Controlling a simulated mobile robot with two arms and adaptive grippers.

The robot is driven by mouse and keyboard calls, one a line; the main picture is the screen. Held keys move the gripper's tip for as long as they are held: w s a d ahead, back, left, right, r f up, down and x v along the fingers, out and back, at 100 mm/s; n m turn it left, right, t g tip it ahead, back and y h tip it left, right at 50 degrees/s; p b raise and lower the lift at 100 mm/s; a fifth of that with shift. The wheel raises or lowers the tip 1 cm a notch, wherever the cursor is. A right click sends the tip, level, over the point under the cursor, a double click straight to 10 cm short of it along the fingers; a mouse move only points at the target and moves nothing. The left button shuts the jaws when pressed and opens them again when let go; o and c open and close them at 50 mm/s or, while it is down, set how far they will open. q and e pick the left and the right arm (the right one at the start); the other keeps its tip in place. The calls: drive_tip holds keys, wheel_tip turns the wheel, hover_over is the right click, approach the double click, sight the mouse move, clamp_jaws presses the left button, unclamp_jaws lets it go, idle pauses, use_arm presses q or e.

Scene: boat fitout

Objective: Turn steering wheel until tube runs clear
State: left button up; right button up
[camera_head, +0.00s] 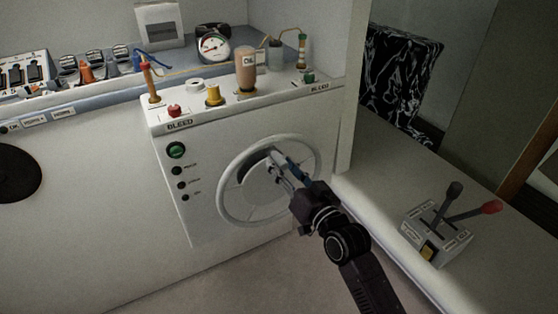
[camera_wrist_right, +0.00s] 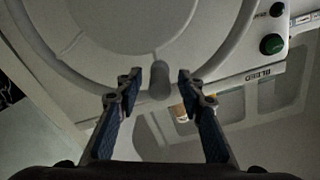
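The white steering wheel (camera_head: 222,187) is on the front of the white console, and part of its rim and a grey knob (camera_wrist_right: 160,80) show in the wrist view. My right gripper (camera_head: 274,162) is at the wheel, its fingers over the upper middle of it. In the wrist view the fingers (camera_wrist_right: 157,84) are apart, one on each side of the knob; contact cannot be told. Whether either runs clear cannot be told. My left gripper is out of view.
A green button (camera_head: 176,150) is left of the wheel. A lever box (camera_head: 436,240) stands at the right.

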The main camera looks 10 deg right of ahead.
drive_tip(key=shift+x, duration=0.95)
clamp_jaws()
